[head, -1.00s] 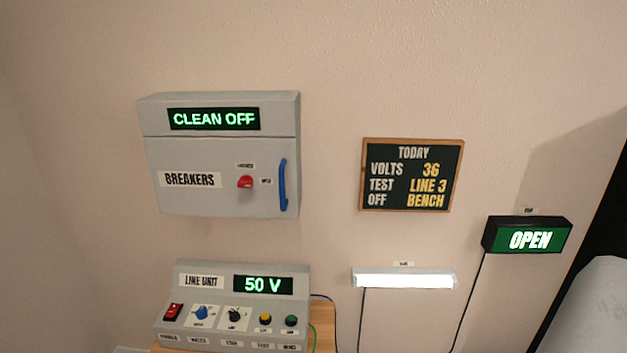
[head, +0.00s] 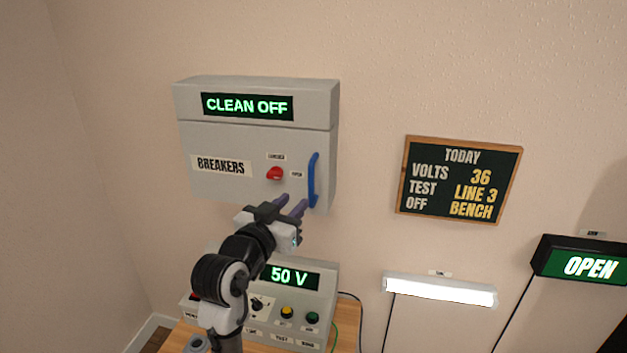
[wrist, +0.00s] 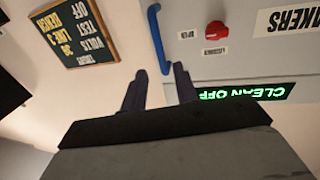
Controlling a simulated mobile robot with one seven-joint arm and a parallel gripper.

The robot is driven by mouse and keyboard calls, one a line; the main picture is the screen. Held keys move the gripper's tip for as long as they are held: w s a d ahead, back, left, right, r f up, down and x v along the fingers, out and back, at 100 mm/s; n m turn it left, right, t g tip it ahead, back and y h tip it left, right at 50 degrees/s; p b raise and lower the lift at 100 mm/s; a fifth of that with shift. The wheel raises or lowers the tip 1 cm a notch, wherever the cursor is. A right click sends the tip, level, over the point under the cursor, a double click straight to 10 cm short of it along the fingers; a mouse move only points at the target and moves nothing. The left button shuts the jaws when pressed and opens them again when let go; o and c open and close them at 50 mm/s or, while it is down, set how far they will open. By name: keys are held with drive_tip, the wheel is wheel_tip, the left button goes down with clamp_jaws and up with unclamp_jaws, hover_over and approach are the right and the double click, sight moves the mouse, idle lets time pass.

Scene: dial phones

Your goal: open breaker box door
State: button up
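The grey breaker box (head: 215,180) hangs on the wall with its door shut. Its blue vertical handle (head: 313,180) is at the door's right edge, with a red knob (head: 275,173) to its left. My gripper (head: 291,205) is open and empty, its purple fingers pointing up near the handle's lower end. In the upside-down wrist view, the handle (wrist: 157,40) ends in the gap between the two spread fingers (wrist: 158,88). I cannot tell whether the fingers touch the handle or door. The red knob also shows in the wrist view (wrist: 215,31).
Below the box is the line unit (head: 325,282) on a wooden table (head: 325,335), partly hidden by my arm. To the right are a chalkboard (head: 459,180), a white lamp (head: 440,290) and an OPEN sign (head: 585,262). The wall between box and chalkboard is clear.

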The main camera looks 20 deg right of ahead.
sight(310, 185)
drive_tip(key=p+x, duration=0.2)
drive_tip(key=x, duration=0.7)
drive_tip(key=shift+w+d, duration=0.2)
drive_tip(key=shift+w, duration=0.05)
drive_tip(key=shift+c, duration=0.3)
clamp_jaws()
